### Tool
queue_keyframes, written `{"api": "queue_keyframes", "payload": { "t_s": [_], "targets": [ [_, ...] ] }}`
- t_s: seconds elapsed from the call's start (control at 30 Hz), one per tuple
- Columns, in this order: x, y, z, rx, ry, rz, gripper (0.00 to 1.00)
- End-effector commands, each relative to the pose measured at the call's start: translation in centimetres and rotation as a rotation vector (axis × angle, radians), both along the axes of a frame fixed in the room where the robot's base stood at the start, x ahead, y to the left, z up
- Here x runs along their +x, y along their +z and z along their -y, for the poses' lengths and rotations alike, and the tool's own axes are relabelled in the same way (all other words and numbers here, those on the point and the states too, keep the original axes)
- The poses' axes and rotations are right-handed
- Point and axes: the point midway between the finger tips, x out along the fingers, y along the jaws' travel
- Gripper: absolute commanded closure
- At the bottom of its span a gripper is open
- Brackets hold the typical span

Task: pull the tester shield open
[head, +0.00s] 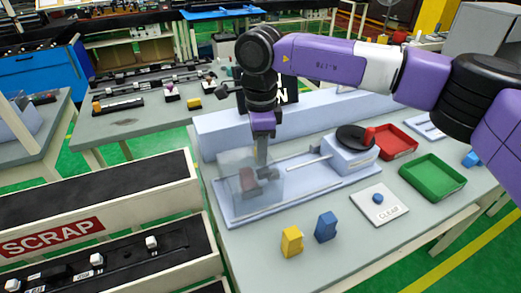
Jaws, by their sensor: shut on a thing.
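The tester (300,200) is a pale blue-grey fixture on the table, with a rail or rod leading to a block that carries a black round part (355,137). The tester shield (238,185) is a see-through box at the left end of the base. A dark reddish part (258,175) shows dimly through it. My gripper (262,160) points down at the shield's upper right edge and is shut on the shield. The exact grip point is small and partly hidden by the fingers.
A red tray (393,142), a green tray (433,177) and a white CLEAR pad with a blue button (378,198) lie to the right. Yellow (292,241) and blue (326,227) blocks stand in front. A SCRAP bin (90,222) is at left. A pale raised ledge (220,130) runs behind the tester.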

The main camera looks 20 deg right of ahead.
Motion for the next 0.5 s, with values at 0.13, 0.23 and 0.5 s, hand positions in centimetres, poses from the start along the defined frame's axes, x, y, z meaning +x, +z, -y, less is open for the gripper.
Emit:
{"api": "queue_keyframes", "payload": {
  "t_s": [0.13, 0.23, 0.5],
  "targets": [
    [0.0, 0.0, 0.6, 0.0, -0.001, -0.001, 1.0],
    [0.0, -0.1, 2.6, 0.0, -0.005, -0.001, 1.0],
    [0.0, 0.0, 9.1, -0.001, -0.005, 0.0, 1.0]
  ]
}}
